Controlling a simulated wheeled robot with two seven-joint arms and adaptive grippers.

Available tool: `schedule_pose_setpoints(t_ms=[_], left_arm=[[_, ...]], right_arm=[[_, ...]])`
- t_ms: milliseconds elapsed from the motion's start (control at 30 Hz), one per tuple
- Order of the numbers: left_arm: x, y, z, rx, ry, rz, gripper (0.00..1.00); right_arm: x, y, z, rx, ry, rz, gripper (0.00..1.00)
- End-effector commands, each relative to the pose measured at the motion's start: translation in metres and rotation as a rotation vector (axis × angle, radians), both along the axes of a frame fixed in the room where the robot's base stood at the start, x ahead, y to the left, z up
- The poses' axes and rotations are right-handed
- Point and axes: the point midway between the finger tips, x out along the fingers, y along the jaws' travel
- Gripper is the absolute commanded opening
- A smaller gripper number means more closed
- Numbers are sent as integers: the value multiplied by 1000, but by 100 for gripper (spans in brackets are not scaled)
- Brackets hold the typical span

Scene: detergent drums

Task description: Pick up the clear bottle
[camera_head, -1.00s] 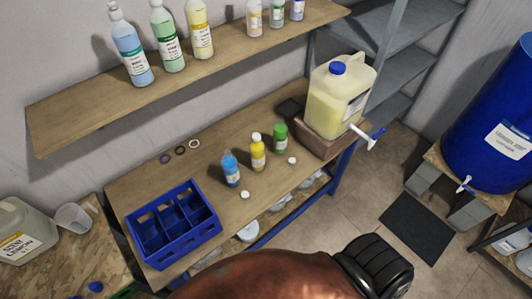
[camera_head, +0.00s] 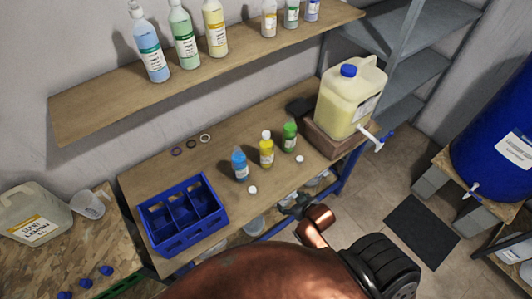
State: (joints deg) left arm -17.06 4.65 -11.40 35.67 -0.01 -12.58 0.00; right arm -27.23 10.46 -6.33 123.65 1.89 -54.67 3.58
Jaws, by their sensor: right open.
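Three small bottles stand on the workbench: a blue one (camera_head: 240,166), a yellow one (camera_head: 266,149) and a green one (camera_head: 289,136). A small pale bottle (camera_head: 269,18) stands on the wall shelf, beside two others; I cannot tell surely whether it is the clear bottle. My right gripper (camera_head: 293,211) shows small and dark at the bench's front edge, beyond my copper-coloured arm. It is open, below and right of the small bottles and apart from them. My left gripper is out of view.
A blue divided crate (camera_head: 225,218) sits at the bench's left end. A large yellowish jug (camera_head: 345,105) with a tap stands on a block at the right. White caps (camera_head: 253,190) lie near the bottles. The wall shelf (camera_head: 105,115) overhangs the bench's back.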

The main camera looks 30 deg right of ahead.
Motion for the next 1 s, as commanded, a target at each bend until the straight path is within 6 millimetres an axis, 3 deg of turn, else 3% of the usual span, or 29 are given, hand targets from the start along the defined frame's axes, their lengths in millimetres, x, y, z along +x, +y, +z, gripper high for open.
schedule_pose_setpoints(t_ms=[33, 100, 467, 700, 1000], left_arm=[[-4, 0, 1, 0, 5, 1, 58], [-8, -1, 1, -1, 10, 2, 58], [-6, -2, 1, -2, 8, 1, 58], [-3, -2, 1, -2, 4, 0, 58], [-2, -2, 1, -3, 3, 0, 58]], right_arm=[[4, 0, 17, -1, -25, 1, 67], [16, -1, 33, 2, -80, 6, 67], [77, -8, 50, 27, -338, 31, 67], [122, -16, 78, 59, -589, 62, 67], [147, -26, 114, 99, -840, 99, 67]])
